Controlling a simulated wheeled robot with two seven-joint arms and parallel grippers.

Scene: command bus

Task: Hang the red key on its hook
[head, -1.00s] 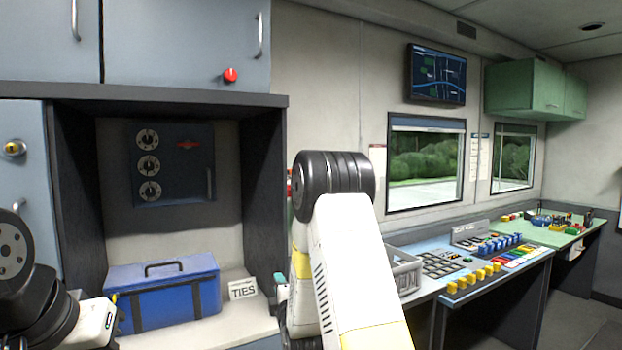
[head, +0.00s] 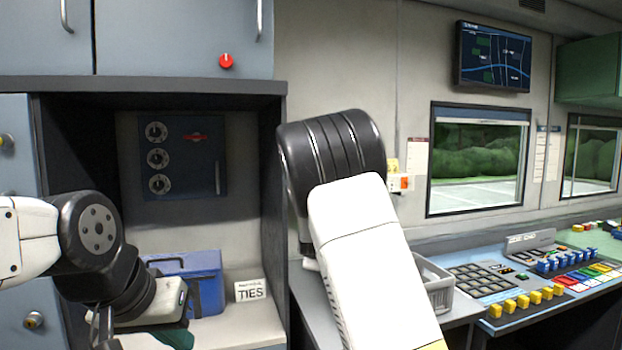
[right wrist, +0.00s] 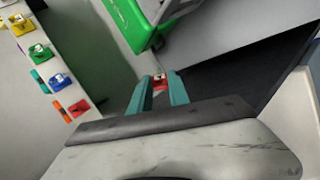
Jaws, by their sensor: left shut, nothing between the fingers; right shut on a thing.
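In the right wrist view my right gripper (right wrist: 159,90) has its teal fingers shut on a small red thing with a white mark, seemingly the red key (right wrist: 159,81). Most of it is hidden between the fingers. In the head view my right arm's own links hide this gripper. A pale wall strip (right wrist: 28,68) at the left of the wrist view carries several coloured tags, red, yellow, green and blue, apart from the held key. I cannot tell which hook belongs to the red key. My left gripper (head: 172,340) is low at the left, partly cut off by the picture edge.
A green case (right wrist: 132,24) is close above the right fingers in the wrist view. In the head view a blue box (head: 205,280) and a TIES card (head: 250,290) stand in the alcove. A grey basket (head: 437,287) and a button console (head: 510,285) are at the right.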

